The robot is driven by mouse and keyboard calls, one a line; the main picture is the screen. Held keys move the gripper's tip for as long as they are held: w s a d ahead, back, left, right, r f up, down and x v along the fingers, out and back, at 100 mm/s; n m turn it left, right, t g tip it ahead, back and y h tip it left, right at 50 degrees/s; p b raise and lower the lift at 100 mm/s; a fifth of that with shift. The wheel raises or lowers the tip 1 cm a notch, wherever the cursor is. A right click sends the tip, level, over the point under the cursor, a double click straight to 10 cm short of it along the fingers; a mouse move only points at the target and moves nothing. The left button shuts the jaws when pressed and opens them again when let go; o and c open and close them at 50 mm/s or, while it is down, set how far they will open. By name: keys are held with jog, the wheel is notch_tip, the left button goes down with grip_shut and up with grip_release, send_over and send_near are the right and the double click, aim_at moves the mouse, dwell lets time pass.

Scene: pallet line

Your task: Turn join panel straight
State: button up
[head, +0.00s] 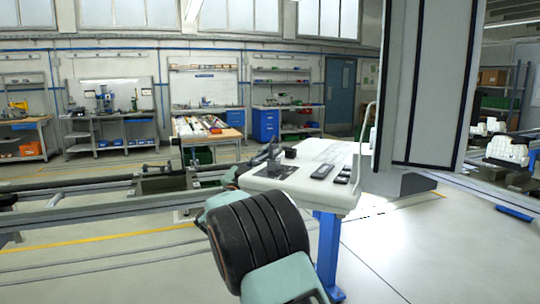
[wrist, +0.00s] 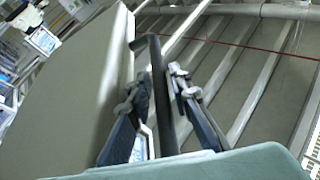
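No label names the join panel. In the head view a white slanted console panel (head: 312,152) on a blue leg is the likeliest match, with dark devices on its top. In the wrist view a large pale flat panel (wrist: 72,85) fills the left side, tilted; I cannot tell if it is the same one. My gripper (wrist: 159,82) shows there with its two dark fingers apart. A thin dark upright bar (wrist: 158,110), with a bent top, stands between them. I cannot tell whether the fingers touch it.
Long metal rails (head: 95,213) run along the left at low height. A tall grey column (head: 425,80) stands right behind the console. Workbenches (head: 105,125) line the back wall. The floor in front on the right is clear.

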jog(key=v, duration=1.2)
